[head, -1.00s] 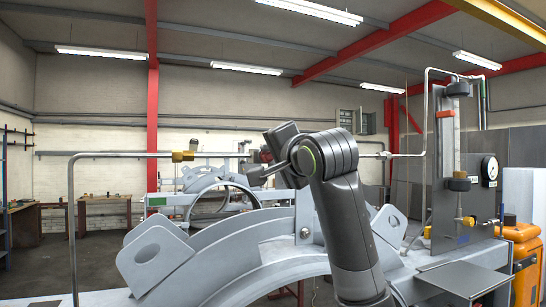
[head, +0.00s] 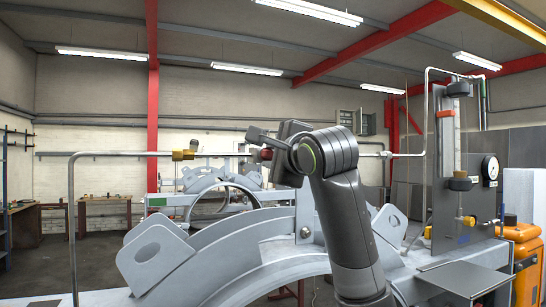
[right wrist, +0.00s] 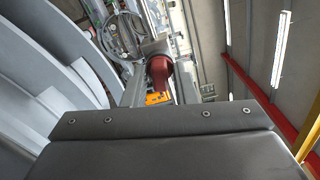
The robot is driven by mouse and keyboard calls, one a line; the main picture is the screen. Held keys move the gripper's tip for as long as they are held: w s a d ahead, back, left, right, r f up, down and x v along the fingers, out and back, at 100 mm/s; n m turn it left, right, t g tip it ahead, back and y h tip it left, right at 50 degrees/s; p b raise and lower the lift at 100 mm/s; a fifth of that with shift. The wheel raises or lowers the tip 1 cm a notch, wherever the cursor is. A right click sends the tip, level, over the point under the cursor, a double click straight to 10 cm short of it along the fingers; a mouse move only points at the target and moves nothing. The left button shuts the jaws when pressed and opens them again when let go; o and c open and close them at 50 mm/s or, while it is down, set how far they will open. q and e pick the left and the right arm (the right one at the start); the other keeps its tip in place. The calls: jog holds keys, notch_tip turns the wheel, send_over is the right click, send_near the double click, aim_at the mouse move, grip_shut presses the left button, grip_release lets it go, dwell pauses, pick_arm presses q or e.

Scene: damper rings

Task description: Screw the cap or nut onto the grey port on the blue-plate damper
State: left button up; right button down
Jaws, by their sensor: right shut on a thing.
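My right gripper (head: 262,138) is raised in front of the large grey ring frame and points left. In the right wrist view the dark gripper body (right wrist: 160,145) fills the bottom. I cannot single out the grey port. A grey fitting (head: 386,155) sits on the right pipe and a brass nut (head: 183,155) ends the left pipe. My left gripper is not in view.
The large grey ring frame (head: 250,240) spans the foreground. Behind it stands another ring stand with a green plate (head: 157,201). A reddish-brown cylinder (right wrist: 158,72) and an orange part (right wrist: 157,98) show beyond my gripper. An orange machine (head: 524,258) stands far right.

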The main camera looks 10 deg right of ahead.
jog(key=shift+r+m+b, duration=0.2)
jog(key=shift+m+b, duration=0.35)
jog(key=shift+m, duration=4.85)
jog(key=c, duration=1.1)
grip_release()
jog(key=shift+s+f, duration=0.1)
jog(key=s+b, duration=0.2)
jog(key=s+d+b, duration=0.1)
jog(key=s+b, duration=0.1)
jog(key=shift+s+b, duration=0.3)
jog(key=shift+s, duration=0.05)
